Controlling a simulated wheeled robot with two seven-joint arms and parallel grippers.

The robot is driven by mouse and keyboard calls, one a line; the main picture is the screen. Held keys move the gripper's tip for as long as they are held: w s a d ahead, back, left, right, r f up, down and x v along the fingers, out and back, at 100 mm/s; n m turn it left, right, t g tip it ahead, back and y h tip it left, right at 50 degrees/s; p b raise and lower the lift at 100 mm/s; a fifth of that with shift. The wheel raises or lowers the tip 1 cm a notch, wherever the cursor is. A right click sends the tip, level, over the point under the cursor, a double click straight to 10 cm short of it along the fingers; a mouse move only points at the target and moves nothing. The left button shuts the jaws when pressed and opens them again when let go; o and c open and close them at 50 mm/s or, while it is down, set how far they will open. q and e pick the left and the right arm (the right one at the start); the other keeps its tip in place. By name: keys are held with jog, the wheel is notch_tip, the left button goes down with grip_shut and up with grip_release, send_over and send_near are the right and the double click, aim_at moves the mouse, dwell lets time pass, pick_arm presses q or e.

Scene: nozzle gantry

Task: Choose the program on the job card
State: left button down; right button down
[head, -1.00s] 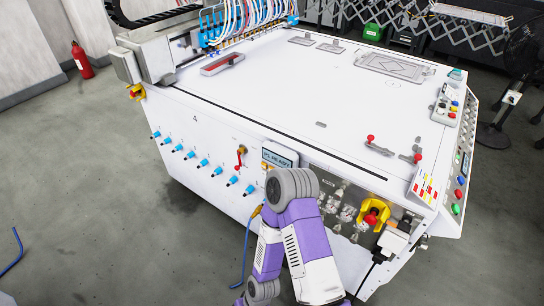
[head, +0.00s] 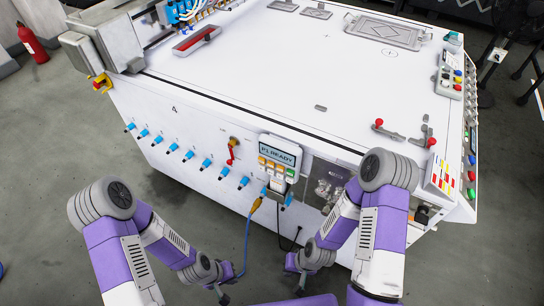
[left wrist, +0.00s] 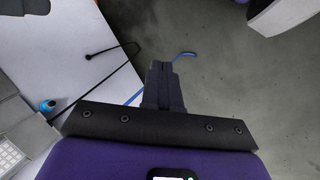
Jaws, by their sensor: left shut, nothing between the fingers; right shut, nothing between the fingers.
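The control box with the display "P1 READY" (head: 279,154) hangs on the front side of the white machine, with orange and pale keys below the display. Part of a keypad (left wrist: 10,155) shows at the lower left of the left wrist view. My left gripper (head: 223,296) is low, in front of the machine and below the box. Its fingers (left wrist: 161,68) are shut and empty in the left wrist view. My right gripper (head: 299,287) is also low, below and right of the box, apart from it. A white plate with red and yellow blocks (head: 440,178) stands at the machine's right corner; I cannot read any text on it.
The machine's white top (head: 290,75) is mostly bare. A red lever (head: 232,150) and a row of blue fittings (head: 172,147) line its front side. A blue cable (head: 246,240) and a black cable (head: 290,246) hang near my grippers.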

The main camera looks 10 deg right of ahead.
aim_at(262, 161)
pick_arm(q)
jog(key=shift+s, duration=0.1)
jog(key=w+d+r+n+t+y+p, duration=0.2)
jog(key=w+r+n+t+p, duration=0.3)
jog(key=w+r+n, duration=0.4)
jog(key=w+d+r+n+t+y+p, duration=0.2)
jog(key=w+d+r+n+t+p, duration=0.2)
jog(key=w+r+n, duration=0.4)
notch_tip(262, 161, up, 7)
jog(key=n+t+p, duration=0.1)
jog(key=n+t, duration=0.1)
jog(key=n, duration=1.2)
jog(key=shift+w+d+f+t+y+p, duration=0.15)
jog(key=shift+w+d+t+y+p, duration=0.15)
jog(key=shift+w+d+t+p, duration=0.1)
jog(key=w+d, duration=0.5)
jog(key=w, duration=0.2)
jog(key=shift+w+d, duration=0.1)
